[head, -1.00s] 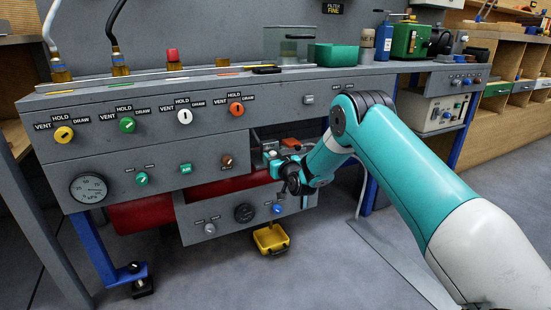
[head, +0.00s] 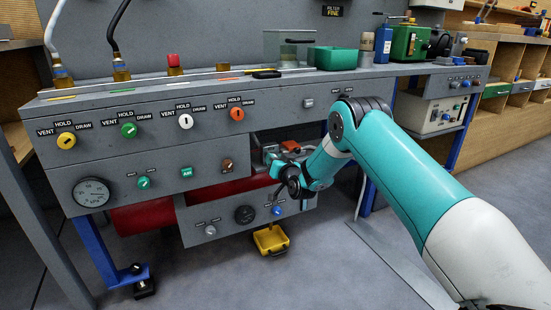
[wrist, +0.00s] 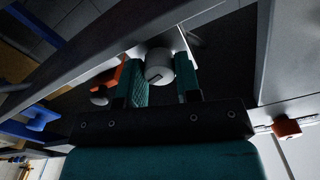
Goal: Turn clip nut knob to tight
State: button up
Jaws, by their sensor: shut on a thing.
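The clip nut knob, a pale grey round knob (wrist: 158,62) with a short dark mark on its face, shows in the wrist view between the two teal fingers of my gripper (wrist: 161,72). The fingers are shut on its sides. In the head view my gripper (head: 276,176) reaches to the open recess (head: 262,143) in the front of the grey bench; the knob itself cannot be made out there, hidden by the wrist. I cannot read the knob's setting from its mark.
An orange-red part (head: 290,146) lies in the recess close to my wrist. Several panel knobs, including a brown knob (head: 228,165) and a blue knob (head: 277,210), are near the arm. A yellow bin (head: 271,239) stands below on the floor. The bench edge is close around the gripper.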

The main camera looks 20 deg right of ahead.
jog(key=shift+m+p, duration=0.4)
jog(key=shift+m, duration=0.6)
jog(key=o, duration=0.9)
